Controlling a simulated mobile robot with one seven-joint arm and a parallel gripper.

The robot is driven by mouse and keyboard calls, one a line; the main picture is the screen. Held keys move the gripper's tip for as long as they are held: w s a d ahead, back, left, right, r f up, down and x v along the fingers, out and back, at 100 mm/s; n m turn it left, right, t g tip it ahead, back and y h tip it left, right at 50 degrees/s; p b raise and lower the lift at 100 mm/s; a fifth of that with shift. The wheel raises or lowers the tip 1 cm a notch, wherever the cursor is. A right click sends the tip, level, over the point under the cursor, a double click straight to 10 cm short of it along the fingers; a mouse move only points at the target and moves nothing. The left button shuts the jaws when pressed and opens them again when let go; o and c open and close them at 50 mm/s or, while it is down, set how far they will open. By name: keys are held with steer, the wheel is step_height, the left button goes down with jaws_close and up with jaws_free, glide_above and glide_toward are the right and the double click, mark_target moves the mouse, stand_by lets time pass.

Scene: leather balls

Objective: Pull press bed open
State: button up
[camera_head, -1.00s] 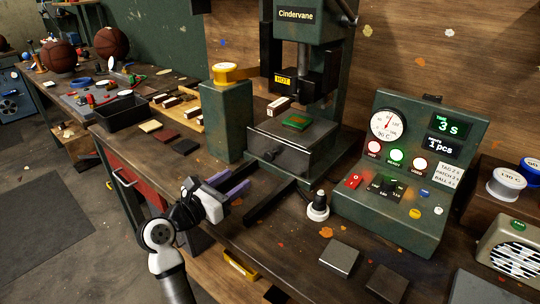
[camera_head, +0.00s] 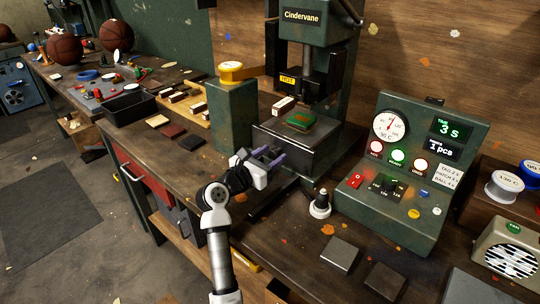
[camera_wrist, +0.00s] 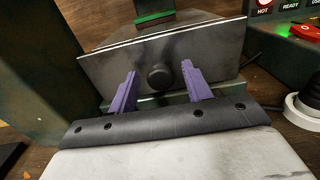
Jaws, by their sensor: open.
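The press (camera_head: 315,65), marked Cindervane, stands at the back of the bench with its head raised above the bed. The press bed (camera_head: 277,138) is a dark metal block with a green piece (camera_head: 300,121) on top. In the wrist view the bed's front face (camera_wrist: 205,65) carries a round dark knob (camera_wrist: 159,77). My gripper (camera_head: 271,156) is at the front of the bed. Its two purple fingers are apart, one on each side of the knob in the wrist view (camera_wrist: 160,88). Whether they touch the knob or face cannot be told.
A green control box (camera_head: 410,180) with lit buttons stands right of the press. A green post with a yellow top (camera_head: 231,110) stands left. A small white-and-black knob (camera_head: 320,205) stands on the bench before the press. Flat plates (camera_head: 339,254) lie at front right.

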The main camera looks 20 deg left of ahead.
jaws_close()
steer(key=shift+s, duration=0.1)
steer(key=b+v, duration=0.3)
steer(key=v, duration=1.4)
steer(key=shift+s+a+b, duration=0.15)
steer(key=shift+s+b, duration=0.15)
steer(key=shift+b, duration=0.05)
steer(key=shift+v, duration=0.8)
steer(key=shift+r, duration=0.1)
jaws_free()
